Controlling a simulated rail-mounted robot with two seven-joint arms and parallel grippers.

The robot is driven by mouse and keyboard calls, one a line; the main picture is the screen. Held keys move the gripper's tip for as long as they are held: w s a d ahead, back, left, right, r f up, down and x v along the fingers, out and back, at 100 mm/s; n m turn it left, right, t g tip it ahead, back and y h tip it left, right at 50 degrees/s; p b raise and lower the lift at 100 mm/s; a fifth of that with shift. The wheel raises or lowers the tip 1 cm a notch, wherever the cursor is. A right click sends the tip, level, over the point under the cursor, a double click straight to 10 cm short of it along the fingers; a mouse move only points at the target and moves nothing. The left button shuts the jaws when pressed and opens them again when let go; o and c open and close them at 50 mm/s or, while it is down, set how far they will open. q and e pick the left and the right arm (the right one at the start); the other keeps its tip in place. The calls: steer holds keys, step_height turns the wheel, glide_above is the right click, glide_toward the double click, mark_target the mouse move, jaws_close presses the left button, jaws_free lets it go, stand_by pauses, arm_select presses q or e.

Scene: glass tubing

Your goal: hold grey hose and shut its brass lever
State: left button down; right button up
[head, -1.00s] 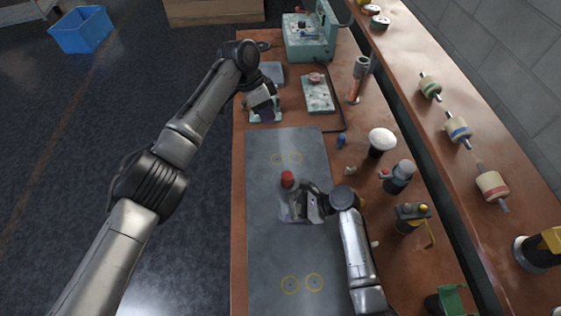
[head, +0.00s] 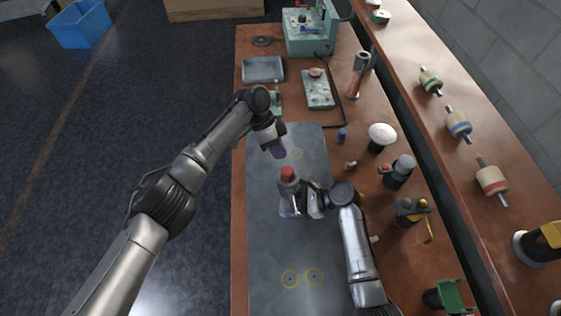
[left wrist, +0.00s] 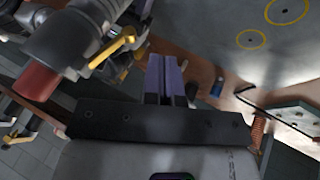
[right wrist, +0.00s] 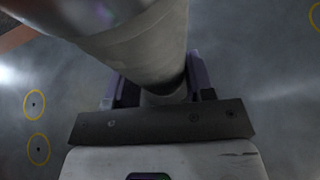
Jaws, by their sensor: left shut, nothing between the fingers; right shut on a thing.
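The grey hose (head: 289,187) has a red end and is in my right gripper (head: 303,203), over the grey mat. In the right wrist view its pale grey body (right wrist: 140,45) fills the space between the fingers. In the left wrist view the hose (left wrist: 80,30) is at upper left, its red end pointing down-left. A yellow brass-like lever (left wrist: 112,47) shows beside it; I cannot tell how it joins the hose. My left gripper (head: 278,150) is shut and empty, above the far part of the mat, apart from the hose and beyond it.
The grey mat (head: 280,250) is clear toward the front. Several bottles and tools stand along its right side, including a white-topped one (head: 382,133) and a yellow-handled one (head: 411,211). A grey tray (head: 263,69) and a teal machine (head: 308,40) are at the back.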

arm_select(q)
steer(key=shift+s+d+f, duration=0.15)
steer(key=shift+s, duration=0.45)
steer(key=shift+s+d+f, duration=0.1)
steer(key=shift+s, duration=0.5)
steer(key=shift+s+d+f, duration=0.15)
steer(key=shift+s, duration=0.45)
steer(key=shift+s+d+f, duration=0.1)
steer(key=shift+s+f, duration=0.4)
steer(key=shift+f, duration=0.1)
arm_select(e)
steer(key=shift+r, duration=0.1)
arm_select(q)
steer(key=shift+r, duration=0.15)
